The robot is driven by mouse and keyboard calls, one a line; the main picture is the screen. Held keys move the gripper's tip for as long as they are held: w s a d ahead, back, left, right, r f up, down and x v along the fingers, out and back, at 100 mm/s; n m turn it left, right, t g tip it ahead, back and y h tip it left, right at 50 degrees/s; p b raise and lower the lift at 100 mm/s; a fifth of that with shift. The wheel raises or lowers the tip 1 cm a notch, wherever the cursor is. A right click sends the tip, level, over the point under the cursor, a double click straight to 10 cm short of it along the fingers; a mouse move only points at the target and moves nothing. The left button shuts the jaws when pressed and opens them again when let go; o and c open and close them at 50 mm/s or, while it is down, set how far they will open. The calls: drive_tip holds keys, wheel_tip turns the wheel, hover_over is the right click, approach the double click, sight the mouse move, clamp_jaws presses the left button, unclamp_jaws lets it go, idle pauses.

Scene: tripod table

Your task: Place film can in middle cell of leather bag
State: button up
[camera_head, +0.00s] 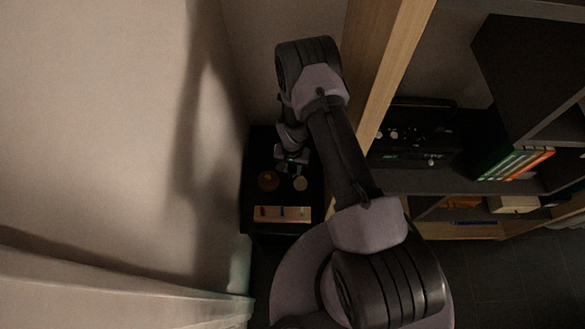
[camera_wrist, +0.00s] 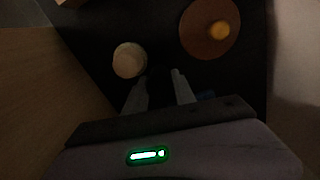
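My gripper (camera_wrist: 160,80) reaches down over the dark table in the wrist view, its two pale fingers a little apart. A very dark shape lies between them, and I cannot tell whether it is a held film can or shadow. In the head view my gripper (camera_head: 291,162) is above the far part of the table. A tan box-like holder (camera_head: 297,214) with small upright items lies at the table's near side. It may be the leather bag; its cells are too small to make out. No film can is clearly recognisable.
A small pale round object (camera_wrist: 128,60) stands close to the fingers, upper left in the wrist view. A brown disc (camera_wrist: 192,38) with an orange knob is at upper right. The dark table (camera_head: 255,150) sits between a wall and a wooden shelf (camera_head: 393,60).

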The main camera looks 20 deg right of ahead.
drive_tip(key=o, duration=0.4)
